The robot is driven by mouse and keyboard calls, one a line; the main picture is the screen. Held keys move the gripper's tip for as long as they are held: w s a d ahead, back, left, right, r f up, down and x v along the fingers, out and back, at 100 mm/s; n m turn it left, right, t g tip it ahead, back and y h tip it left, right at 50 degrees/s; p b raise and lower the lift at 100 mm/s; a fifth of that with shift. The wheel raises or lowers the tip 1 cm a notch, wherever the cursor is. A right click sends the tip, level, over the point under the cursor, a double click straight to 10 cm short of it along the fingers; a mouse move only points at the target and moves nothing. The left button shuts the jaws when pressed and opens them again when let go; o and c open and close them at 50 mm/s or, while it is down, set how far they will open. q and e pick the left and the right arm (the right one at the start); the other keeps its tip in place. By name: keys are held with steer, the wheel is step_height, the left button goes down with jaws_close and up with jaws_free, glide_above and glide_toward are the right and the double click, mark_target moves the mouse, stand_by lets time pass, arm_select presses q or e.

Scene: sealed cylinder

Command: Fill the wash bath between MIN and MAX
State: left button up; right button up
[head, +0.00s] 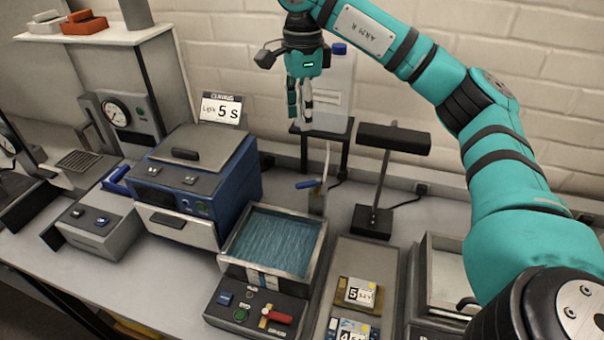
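The wash bath (318,252) is an open metal basin at the centre, with blue, rippled water (275,243) inside. A pale strip with blue marks (262,277) is on its front; I cannot read MIN or MAX or judge the level against them. Behind it stands a tap with a blue lever handle (308,184). A translucent jug with a blue cap (335,90) sits on a dark stand further back. My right gripper (300,118) points down in front of the jug's left side, above and behind the bath. Its fingers show a narrow gap and appear empty. My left gripper is not in view.
A control panel (258,306) with a red lever fronts the bath. A blue machine (190,185) stands left and a black lamp (393,140) right. Cards marked 5 and 4 lie in a tray (346,262). Another basin (430,275) is partly behind my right arm.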

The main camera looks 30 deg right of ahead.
steer(key=b, duration=0.1)
glide_above(302, 184)
step_height(302, 184, down, 9)
steer(key=shift+w+f, duration=0.1)
step_height(302, 184, down, 7)
steer(key=shift+r+p, duration=0.15)
steer(key=shift+p, duration=0.95)
steer(key=shift+f, duration=0.7)
jaws_close()
